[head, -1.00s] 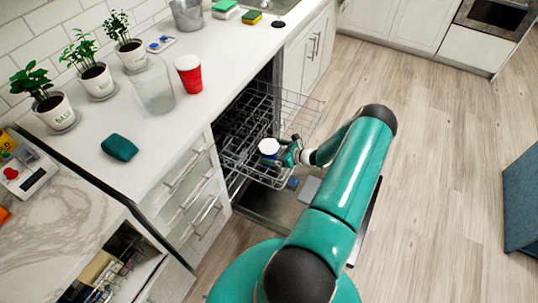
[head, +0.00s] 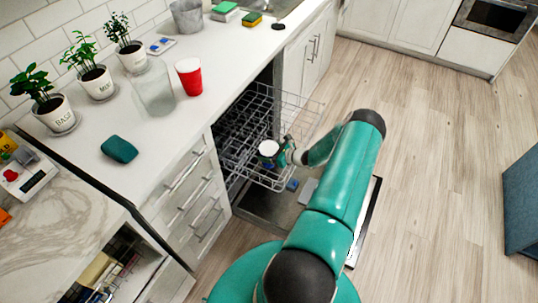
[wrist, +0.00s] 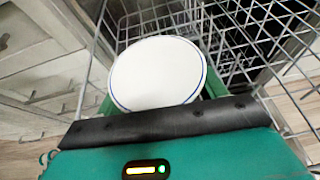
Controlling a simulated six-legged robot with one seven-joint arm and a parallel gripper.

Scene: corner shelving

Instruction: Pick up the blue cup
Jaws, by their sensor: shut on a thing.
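The wire dishwasher rack (head: 232,158) surrounds the cup on the left and back. A small blue item (head: 292,185) lies below the gripper. The counter (head: 165,133) to the left holds a red cup (head: 189,77), a glass jar (head: 154,92) and potted plants. Open floor (head: 440,170) lies to the right.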

